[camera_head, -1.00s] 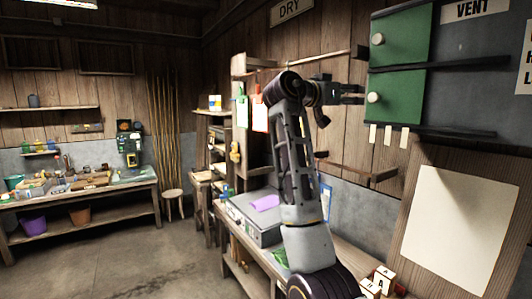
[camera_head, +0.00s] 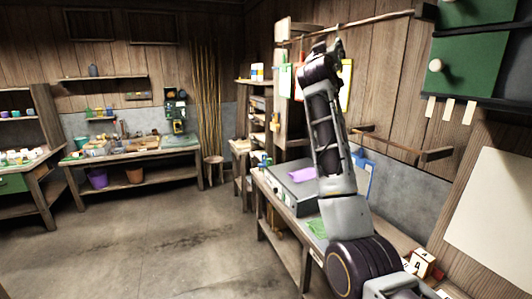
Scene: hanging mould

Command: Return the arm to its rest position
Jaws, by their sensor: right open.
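My right arm comes in from the lower right and stands nearly upright over the workbench in the middle right. My right gripper (camera_head: 337,48) is at its top end, pointing away from the camera and partly hidden by the wrist. It is open, with nothing visible in it. It is left of the green-fronted cabinet (camera_head: 475,60) and clear of it, in front of the hanging coloured sheets in the picture. My left arm and gripper are not in view.
The workbench (camera_head: 283,217) holds a grey box (camera_head: 307,193) with a purple piece on it and lettered blocks (camera_head: 424,262). A wall rail (camera_head: 400,146) runs right of my arm. The floor (camera_head: 190,235) at left is clear.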

